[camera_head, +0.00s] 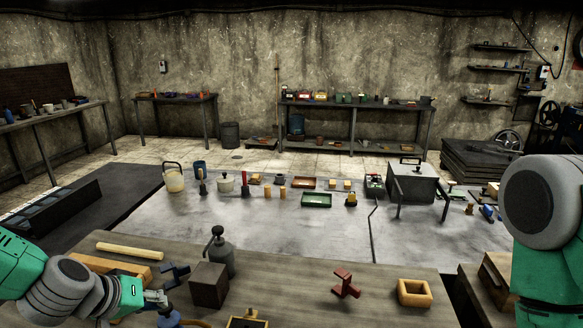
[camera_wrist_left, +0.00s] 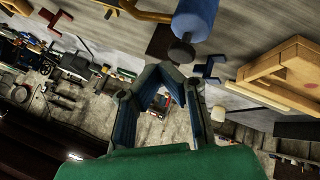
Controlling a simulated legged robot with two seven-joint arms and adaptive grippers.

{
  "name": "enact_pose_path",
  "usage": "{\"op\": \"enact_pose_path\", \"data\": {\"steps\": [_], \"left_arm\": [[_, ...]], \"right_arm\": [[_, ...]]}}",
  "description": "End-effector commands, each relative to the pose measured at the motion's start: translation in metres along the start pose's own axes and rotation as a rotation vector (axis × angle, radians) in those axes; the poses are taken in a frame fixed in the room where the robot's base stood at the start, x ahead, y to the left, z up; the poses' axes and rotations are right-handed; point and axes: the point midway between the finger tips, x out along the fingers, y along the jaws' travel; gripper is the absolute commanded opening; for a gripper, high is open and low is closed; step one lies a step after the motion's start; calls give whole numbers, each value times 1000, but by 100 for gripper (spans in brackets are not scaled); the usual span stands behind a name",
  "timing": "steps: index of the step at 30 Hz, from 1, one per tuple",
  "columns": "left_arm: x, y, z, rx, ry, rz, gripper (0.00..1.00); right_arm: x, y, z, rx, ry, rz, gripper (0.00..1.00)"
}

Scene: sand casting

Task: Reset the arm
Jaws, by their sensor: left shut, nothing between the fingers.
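My left arm comes in at the lower left of the head view. Its gripper (camera_head: 157,298) is over the left end of the near wooden table (camera_head: 290,275), in front of a dark blue bracket (camera_head: 173,273) and left of a dark brown block (camera_head: 208,286). In the left wrist view the fingers of this gripper (camera_wrist_left: 163,72) come together at the tips with nothing between them. My right arm shows only as a green and grey link at the right edge; its gripper is out of view.
The table is clear between the brown block and red pattern. Several tools and containers stand on the grey floor area beyond.

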Motion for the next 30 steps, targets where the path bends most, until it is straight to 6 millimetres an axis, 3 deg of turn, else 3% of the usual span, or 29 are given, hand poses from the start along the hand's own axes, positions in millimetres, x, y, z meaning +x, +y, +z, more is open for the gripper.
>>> {"op": "enact_pose_path", "data": {"steps": [1,6,9,12,19,21,30], "left_arm": [[9,-10,34,30,-62,-44,0],[19,-53,151,123,-264,-199,0],[11,-76,207,175,-362,-267,0],[-2,-96,250,219,-441,-318,0],[-39,-129,324,312,-595,-398,0],[-17,-136,328,309,-576,-393,0],[43,-161,353,348,-562,-382,0]], "right_arm": [[0,0,0,0,0,0,59],[0,0,0,0,0,0,59],[0,0,0,0,0,0,59],[0,0,0,0,0,0,59],[0,0,0,0,0,0,59],[22,0,0,0,2,0,59],[94,-1,5,0,0,0,59]]}}
